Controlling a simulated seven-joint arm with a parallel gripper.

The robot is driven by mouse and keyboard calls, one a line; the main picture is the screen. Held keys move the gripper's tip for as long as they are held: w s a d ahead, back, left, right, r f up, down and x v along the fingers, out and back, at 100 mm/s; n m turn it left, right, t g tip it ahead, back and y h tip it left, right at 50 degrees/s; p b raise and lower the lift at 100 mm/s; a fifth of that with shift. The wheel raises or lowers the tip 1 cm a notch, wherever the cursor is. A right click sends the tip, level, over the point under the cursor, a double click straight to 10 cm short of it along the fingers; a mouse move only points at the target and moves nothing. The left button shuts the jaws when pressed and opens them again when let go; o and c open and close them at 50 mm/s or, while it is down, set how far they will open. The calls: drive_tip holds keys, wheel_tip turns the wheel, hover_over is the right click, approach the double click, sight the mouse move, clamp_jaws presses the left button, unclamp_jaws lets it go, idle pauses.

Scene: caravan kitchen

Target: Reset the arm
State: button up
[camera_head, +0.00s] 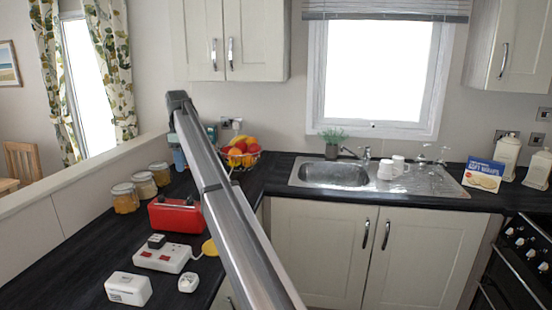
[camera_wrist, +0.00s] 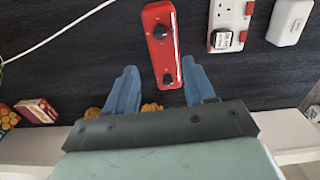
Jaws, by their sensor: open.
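My gripper (camera_wrist: 161,76) shows in the wrist view as two blue fingers spread apart, with nothing held between them. Its fingertips are over the dark worktop (camera_wrist: 95,45), close in the picture to a red box-like item (camera_wrist: 161,30) with black knobs. The red item lies between and beyond the fingers, and no grip on it shows. In the head view my grey arm reaches up and left over the counter. A bit of the blue gripper (camera_head: 178,157) shows beside the arm end, and the rest is hidden behind it.
Near the red item (camera_head: 174,217) are a white socket strip (camera_head: 163,257), a white box (camera_head: 128,289) and a small white block (camera_head: 188,282). Several jars (camera_head: 125,198) line the low wall. A fruit basket (camera_head: 240,152) stands behind my arm. The sink (camera_head: 335,175) is right.

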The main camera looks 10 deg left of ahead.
drive_tip(key=w+d+f+m, duration=0.1)
drive_tip(key=d+f+m, duration=0.5)
drive_tip(key=d+f, duration=1.9)
drive_tip(key=s+d+f+m, duration=0.4)
drive_tip(key=s+d+f, duration=0.2)
drive_tip(key=d+f, duration=0.6)
drive_tip(key=s+d+f+m, duration=0.3)
drive_tip(key=s+d+f, duration=0.3)
drive_tip(key=d+f, duration=0.6)
drive_tip(key=s+d+f+m, duration=0.3)
drive_tip(key=s+d+f, duration=0.1)
drive_tip(key=s+d, duration=0.45)
drive_tip(key=s+d+f+m, duration=0.3)
drive_tip(key=s+d, duration=0.5)
drive_tip(key=s, duration=0.2)
drive_tip(key=s+f+g, duration=0.3)
drive_tip(key=s+f, duration=0.7)
drive_tip(key=s, duration=0.4)
drive_tip(key=s+f+g, duration=0.3)
drive_tip(key=s+f, duration=0.7)
drive_tip(key=s, duration=0.4)
drive_tip(key=shift+s+f+g, duration=0.2)
drive_tip(key=shift+s+g, duration=0.15)
drive_tip(key=shift+g, duration=0.05)
